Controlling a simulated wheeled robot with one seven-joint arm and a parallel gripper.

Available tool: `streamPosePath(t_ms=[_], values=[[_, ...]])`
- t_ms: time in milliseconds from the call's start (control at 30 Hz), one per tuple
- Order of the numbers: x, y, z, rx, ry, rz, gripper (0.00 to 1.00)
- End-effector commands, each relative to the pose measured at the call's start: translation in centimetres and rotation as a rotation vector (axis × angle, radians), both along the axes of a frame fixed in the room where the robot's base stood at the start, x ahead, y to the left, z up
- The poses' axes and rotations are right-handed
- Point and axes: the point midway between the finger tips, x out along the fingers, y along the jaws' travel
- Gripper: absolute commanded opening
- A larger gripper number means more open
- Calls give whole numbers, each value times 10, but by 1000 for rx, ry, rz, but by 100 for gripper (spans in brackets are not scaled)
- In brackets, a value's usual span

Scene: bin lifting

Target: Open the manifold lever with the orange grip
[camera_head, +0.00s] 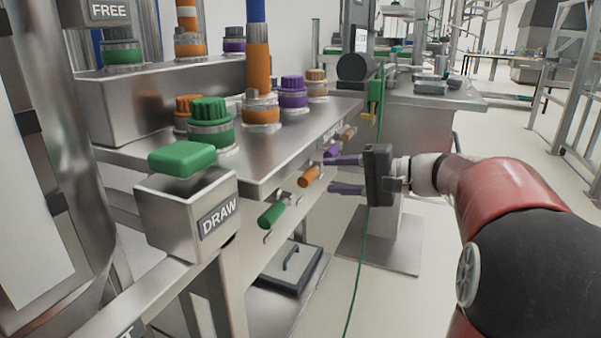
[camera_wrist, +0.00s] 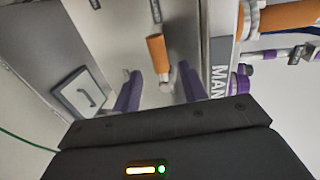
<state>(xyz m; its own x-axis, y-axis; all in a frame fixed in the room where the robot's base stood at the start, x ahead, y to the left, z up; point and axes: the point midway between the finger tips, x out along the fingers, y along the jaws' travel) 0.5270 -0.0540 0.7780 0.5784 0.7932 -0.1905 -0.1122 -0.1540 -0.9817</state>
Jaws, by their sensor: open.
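The lever with the orange grip (camera_head: 310,175) sticks out from the front of the metal manifold (camera_head: 268,182), between a green-gripped lever (camera_head: 271,214) and a purple-gripped one (camera_head: 332,152). My gripper (camera_head: 330,174) is open with its two purple fingers pointing at the manifold front, just to the right of the orange grip. In the wrist view the orange grip (camera_wrist: 157,53) shows beyond and between the fingertips of my gripper (camera_wrist: 158,75). Nothing is held. I cannot tell the exact gap between the fingers and the grip.
A box marked DRAW with a green button (camera_head: 182,158) stands at the near left. Colored knobs and orange pipes top the manifold. A green cable (camera_head: 358,270) hangs near my gripper. A square plate with a handle (camera_head: 290,266) lies below. Open floor is at the right.

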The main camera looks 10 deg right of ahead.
Motion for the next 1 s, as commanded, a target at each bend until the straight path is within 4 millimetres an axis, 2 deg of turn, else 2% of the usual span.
streamPosePath(t_ms=[200,400,767,1000], values=[[20,30,-8,-2,3,5,43],[34,50,-12,-2,2,3,43],[38,55,-14,-4,3,2,43],[38,55,-14,-4,3,2,13]])
